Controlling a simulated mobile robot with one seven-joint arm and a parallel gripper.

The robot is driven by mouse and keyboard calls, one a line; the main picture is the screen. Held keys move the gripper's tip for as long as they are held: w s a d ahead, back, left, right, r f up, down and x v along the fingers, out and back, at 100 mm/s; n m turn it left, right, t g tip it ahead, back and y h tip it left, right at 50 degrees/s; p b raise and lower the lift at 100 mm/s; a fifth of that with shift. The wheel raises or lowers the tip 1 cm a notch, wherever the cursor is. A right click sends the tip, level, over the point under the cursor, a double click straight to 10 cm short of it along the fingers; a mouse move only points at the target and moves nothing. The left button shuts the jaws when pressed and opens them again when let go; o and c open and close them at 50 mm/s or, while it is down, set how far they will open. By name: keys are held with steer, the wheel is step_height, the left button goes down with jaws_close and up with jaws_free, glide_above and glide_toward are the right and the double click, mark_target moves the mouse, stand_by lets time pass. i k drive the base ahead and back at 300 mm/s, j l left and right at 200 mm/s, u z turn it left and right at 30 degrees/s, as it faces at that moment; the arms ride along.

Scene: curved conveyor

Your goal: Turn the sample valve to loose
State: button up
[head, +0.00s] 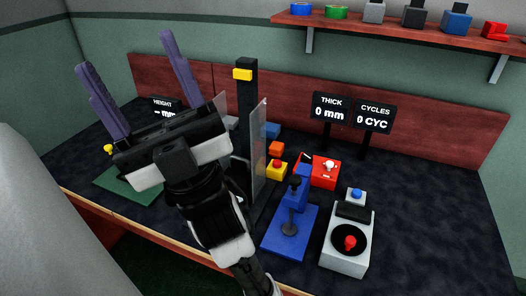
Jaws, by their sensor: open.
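My gripper (128,50) is open and empty at the upper left, its two purple fingers wide apart and pointing up, above the table. No part is labelled as the sample valve, so I cannot tell for sure which it is. A red box (318,178) with a white knob (329,166) on top stands right of the middle. A grey unit (340,262) at the front right carries a black disc with a red knob (350,242). My gripper is far to the left of both and touches neither. The knobs' settings are too small to read.
A blue stand press (283,238), a yellow box with a red button (276,170) and a clear upright panel (260,150) stand between my arm and the right side. Displays (372,117) stand at the back. A shelf (430,38) hangs above. The table's right end is clear.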

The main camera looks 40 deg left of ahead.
mark_target(306, 157)
steer(key=u, duration=0.75)
steer(key=l+z, duration=0.35)
steer(key=l, duration=0.25)
steer(key=l+z, duration=0.3)
steer(key=l, duration=0.35)
steer(key=i+j, duration=0.75)
steer(key=j, duration=0.15)
